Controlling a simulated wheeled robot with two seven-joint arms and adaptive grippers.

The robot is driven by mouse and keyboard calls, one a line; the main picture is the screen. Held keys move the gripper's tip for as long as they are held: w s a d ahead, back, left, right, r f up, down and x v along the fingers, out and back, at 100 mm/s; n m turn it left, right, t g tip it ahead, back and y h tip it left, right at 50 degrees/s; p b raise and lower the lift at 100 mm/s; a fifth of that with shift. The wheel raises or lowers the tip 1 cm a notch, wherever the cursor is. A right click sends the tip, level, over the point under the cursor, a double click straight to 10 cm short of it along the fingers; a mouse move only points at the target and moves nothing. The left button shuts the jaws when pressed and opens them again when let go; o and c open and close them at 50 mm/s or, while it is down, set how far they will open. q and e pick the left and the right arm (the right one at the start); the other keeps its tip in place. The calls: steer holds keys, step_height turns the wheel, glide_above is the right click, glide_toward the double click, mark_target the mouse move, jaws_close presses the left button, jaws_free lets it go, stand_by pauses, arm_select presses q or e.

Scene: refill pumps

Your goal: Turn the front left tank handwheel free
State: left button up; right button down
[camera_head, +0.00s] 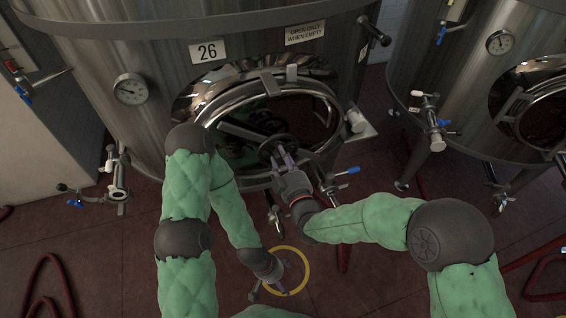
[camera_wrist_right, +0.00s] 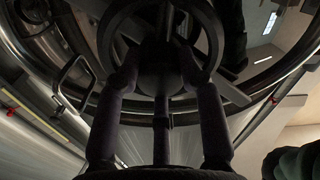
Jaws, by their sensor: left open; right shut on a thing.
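The front left tank (camera_head: 140,60), marked 26, is a steel tank with an oval hatch (camera_head: 335,95) on its front. A dark handwheel (camera_head: 268,146) sits at the middle of the hatch's crossbar. My right gripper (camera_head: 282,160) is shut on the handwheel from below. My left gripper (camera_head: 274,284) is open and empty, low above the floor, beside a yellow ring (camera_head: 308,272).
A second steel tank (camera_head: 470,80) stands at the right with its own hatch. Valves with blue levers (camera_head: 90,195) stick out low on the left tank. Red hoses (camera_head: 45,290) lie on the tiled floor at both sides. A dial gauge (camera_head: 131,89) sits left of the hatch.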

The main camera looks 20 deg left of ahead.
steer(key=n, duration=0.2)
steer(key=n+b, duration=0.1)
steer(key=shift+a+r+n+b, duration=0.15)
steer(key=shift+r+n+b, duration=0.15)
steer(key=shift+n, duration=0.1)
steer(key=shift+n+b, duration=0.55)
steer(key=shift+n, duration=1.25)
steer(key=c, duration=1.1)
jaws_free()
steer(key=o, duration=0.3)
steer(key=shift+s+a+f, duration=0.1)
steer(key=shift+a, duration=0.05)
steer(key=shift+f, duration=0.1)
